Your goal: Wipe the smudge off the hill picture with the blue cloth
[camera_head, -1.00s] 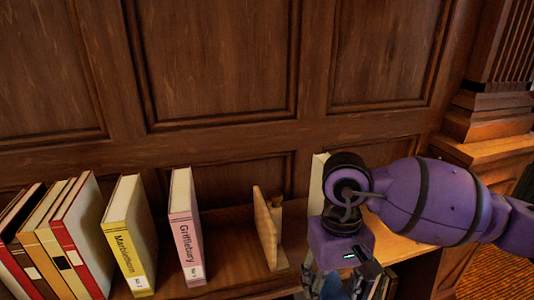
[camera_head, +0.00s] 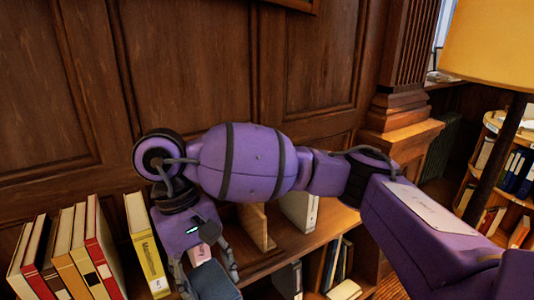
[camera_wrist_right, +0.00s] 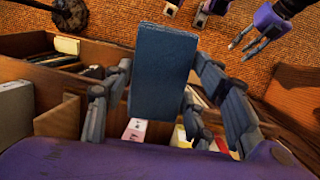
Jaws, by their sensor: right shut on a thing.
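My right gripper (camera_head: 207,272) is above the row of books on the shelf. It is shut on a flat, dark blue, rectangular slab (camera_wrist_right: 165,70). The slab looks stiff, more like a book than a cloth. Its top also shows in the head view (camera_head: 218,286). In the right wrist view the fingers of my right gripper (camera_wrist_right: 165,105) stand at either side of the slab. My left gripper (camera_wrist_right: 241,46) shows at the upper right of the wrist view, empty, with its fingers apart. No hill picture or smudge is in view.
A yellow book (camera_head: 147,250) stands left of my right gripper, with several red and tan books (camera_head: 70,255) further left. A pink book (camera_head: 203,276) is partly hidden behind the gripper. A wooden bookend (camera_head: 257,228) and a white book (camera_head: 300,210) stand right. A lamp (camera_head: 495,45) stands far right.

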